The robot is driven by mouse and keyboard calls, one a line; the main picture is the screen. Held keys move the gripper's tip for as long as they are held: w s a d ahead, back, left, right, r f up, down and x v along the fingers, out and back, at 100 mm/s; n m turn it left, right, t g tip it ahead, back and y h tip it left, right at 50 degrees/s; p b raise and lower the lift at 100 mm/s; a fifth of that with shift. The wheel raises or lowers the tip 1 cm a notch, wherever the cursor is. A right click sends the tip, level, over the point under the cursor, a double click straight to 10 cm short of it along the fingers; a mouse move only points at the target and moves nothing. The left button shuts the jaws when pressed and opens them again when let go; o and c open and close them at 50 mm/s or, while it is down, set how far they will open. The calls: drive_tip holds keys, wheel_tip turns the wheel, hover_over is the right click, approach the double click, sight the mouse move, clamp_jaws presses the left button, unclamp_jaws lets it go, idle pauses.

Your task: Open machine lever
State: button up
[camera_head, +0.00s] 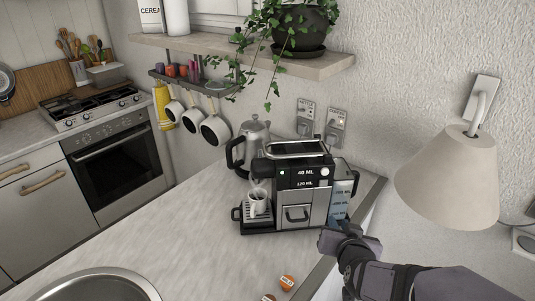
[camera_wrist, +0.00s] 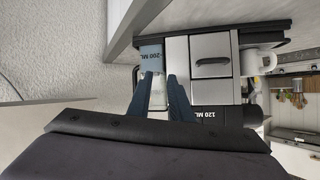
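The coffee machine (camera_head: 292,182) stands on the counter, black and silver, with a "40 ML / 120 ML" front panel. A silver-framed piece on its top (camera_head: 295,148) looks like the lever and lies flat; I cannot be sure which part is the lever. A clear water tank (camera_head: 343,192) is on its right side. My gripper (camera_head: 333,232) is in front of the machine's lower right, near the tank. In the wrist view the machine (camera_wrist: 205,75) appears upside down. My gripper (camera_wrist: 160,76) has its fingers apart, empty, with the tank (camera_wrist: 151,54) beyond them.
A white cup (camera_head: 258,198) sits on the machine's drip tray at left. A metal kettle (camera_head: 254,140) stands close behind. Orange capsules (camera_head: 287,282) lie near the counter's front right edge. A lamp (camera_head: 450,175) is at right. The counter (camera_head: 160,225) left of the machine is clear.

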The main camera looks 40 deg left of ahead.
drive_tip(key=s+a+r+t+y, duration=0.1)
drive_tip(key=s+a+r, duration=0.1)
drive_tip(key=a, duration=0.2)
drive_tip(key=s+a+r+t+y, duration=0.1)
drive_tip(key=a+r, duration=0.2)
drive_tip(key=a, duration=0.2)
drive_tip(key=s+a+r+t+y, duration=0.1)
drive_tip(key=s+a+r+y, duration=0.1)
drive_tip(key=a, duration=0.3)
drive_tip(key=shift+s+a+r+n+p, duration=0.1)
drive_tip(key=shift+s+r+n+p, duration=0.2)
drive_tip(key=shift+r+n+p, duration=0.1)
drive_tip(key=s+a+r+m+t+h+b, duration=0.1)
drive_tip(key=s+a+r+m+t+b, duration=0.2)
drive_tip(key=m, duration=0.8)
drive_tip(key=shift+s+a+r+m+t+h, duration=0.15)
drive_tip(key=shift+a+r+m+t+h, duration=0.25)
drive_tip(key=shift+a+t, duration=0.65)
drive_tip(key=shift+a, duration=0.15)
drive_tip(key=shift+p+x, duration=2)
drive_tip(key=shift+x, duration=1.65)
drive_tip(key=shift+f, duration=0.15)
clamp_jaws()
